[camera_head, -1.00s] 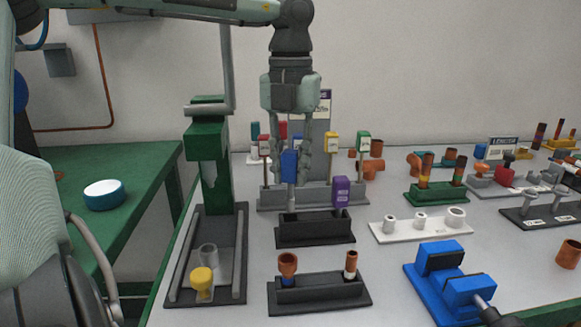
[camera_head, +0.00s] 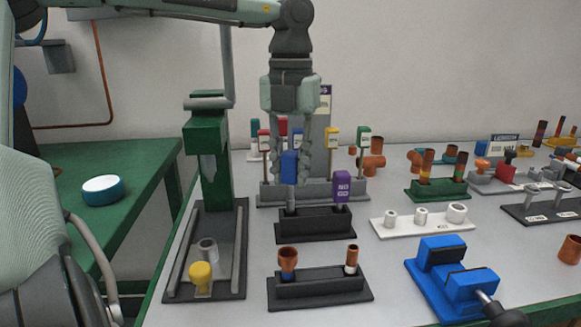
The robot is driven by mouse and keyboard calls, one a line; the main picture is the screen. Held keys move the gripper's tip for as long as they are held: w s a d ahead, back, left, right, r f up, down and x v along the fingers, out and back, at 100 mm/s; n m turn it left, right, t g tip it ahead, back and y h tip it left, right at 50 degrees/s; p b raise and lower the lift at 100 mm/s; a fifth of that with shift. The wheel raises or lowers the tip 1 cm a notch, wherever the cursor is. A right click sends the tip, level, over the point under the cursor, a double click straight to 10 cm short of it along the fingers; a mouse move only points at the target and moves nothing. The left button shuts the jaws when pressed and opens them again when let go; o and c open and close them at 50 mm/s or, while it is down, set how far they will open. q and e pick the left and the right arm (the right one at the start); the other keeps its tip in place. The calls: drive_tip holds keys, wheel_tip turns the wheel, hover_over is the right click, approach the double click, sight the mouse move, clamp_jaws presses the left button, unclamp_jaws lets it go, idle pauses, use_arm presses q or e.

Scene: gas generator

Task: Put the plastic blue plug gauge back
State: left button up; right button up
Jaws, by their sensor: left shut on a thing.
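The blue plug gauge (camera_head: 289,167) is upright, with its blue handle at the fingers of my left gripper (camera_head: 291,164), which is shut on it. Its metal pin points down at the left part of the black two-place holder (camera_head: 316,230). The pin's lower end meets the holder's top in the picture; I cannot tell how deep it sits. The purple NO GO gauge (camera_head: 342,187) stands upright in the right part of the same holder. My right gripper is not in view.
Behind stands a grey rack (camera_head: 268,194) of coloured gauges, close to my left gripper. The green press (camera_head: 209,160) is at the left. In front are a black holder with copper fittings (camera_head: 320,289) and a blue vise (camera_head: 445,272). A white holder (camera_head: 423,227) is at the right.

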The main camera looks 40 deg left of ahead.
sight(291, 199)
use_arm(q)
drive_tip(key=shift+f+b, duration=1.65)
drive_tip(key=shift+f, duration=0.5)
drive_tip(key=o, duration=1.1)
drive_tip(key=shift+c, duration=0.2)
drive_tip(key=shift+r, duration=0.1)
wheel_tip(291, 199, up, 12)
